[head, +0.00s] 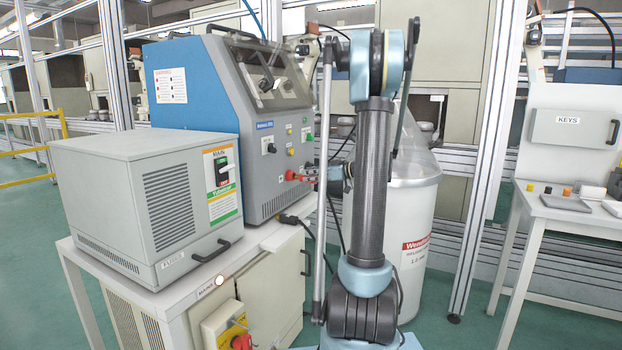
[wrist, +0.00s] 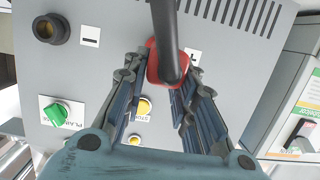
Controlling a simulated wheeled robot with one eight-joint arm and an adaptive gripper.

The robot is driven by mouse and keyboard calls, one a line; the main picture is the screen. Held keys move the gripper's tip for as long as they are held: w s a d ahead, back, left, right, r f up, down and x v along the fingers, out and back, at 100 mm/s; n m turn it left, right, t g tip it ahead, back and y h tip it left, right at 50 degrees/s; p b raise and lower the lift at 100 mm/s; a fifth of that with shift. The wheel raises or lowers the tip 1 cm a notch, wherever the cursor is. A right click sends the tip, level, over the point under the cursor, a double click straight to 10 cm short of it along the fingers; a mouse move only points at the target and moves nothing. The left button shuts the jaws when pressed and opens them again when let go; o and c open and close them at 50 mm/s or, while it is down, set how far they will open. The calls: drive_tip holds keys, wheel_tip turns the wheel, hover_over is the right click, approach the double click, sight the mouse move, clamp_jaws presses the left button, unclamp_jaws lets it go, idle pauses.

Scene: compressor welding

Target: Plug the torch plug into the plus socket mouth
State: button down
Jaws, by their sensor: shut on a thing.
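The torch plug (wrist: 168,62) is red with a thick black cable and sits between my fingers in the wrist view. My gripper (wrist: 158,88) is shut on it. The plug is at the grey welder panel (wrist: 105,20), beside the "+" label. The plus socket mouth is hidden behind the plug, so I cannot tell how far in the plug is. In the head view, my gripper (head: 322,173) is at the panel's right side, with the red plug (head: 299,177) against or very near the panel.
The dark minus socket (wrist: 50,28) is empty at upper left in the wrist view. A green knob (wrist: 56,113) and yellow button (wrist: 144,105) lie close by. In the head view, a grey power box (head: 150,200) stands in front and a white drum (head: 415,215) stands right.

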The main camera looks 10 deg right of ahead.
drive_tip(key=shift+r+x, duration=0.15)
drive_tip(key=shift+x, duration=0.55)
drive_tip(key=shift+r+x, duration=0.2)
drive_tip(key=shift+x, duration=0.55)
idle(0.6)
drive_tip(key=shift+w, duration=0.1)
drive_tip(key=m, duration=0.3)
drive_tip(key=m+g+y, duration=0.1)
drive_tip(key=shift+w+d+f+m, duration=0.1)
drive_tip(key=shift+w+d+m, duration=0.2)
drive_tip(key=shift+w, duration=0.1)
drive_tip(key=m, duration=0.1)
drive_tip(key=m+y, duration=0.1)
drive_tip(key=m, duration=0.2)
drive_tip(key=shift+w+d+f+m+g+y, duration=0.2)
drive_tip(key=shift+w+f+m+g+y, duration=0.1)
drive_tip(key=shift+w+m+g, duration=0.1)
drive_tip(key=c, duration=1.3)
unclamp_jaws()
drive_tip(key=shift+o, duration=0.4)
drive_tip(key=shift+s, duration=0.1)
drive_tip(key=v, duration=1.1)
drive_tip(key=shift+s+d, duration=0.15)
drive_tip(key=shift+d, duration=0.25)
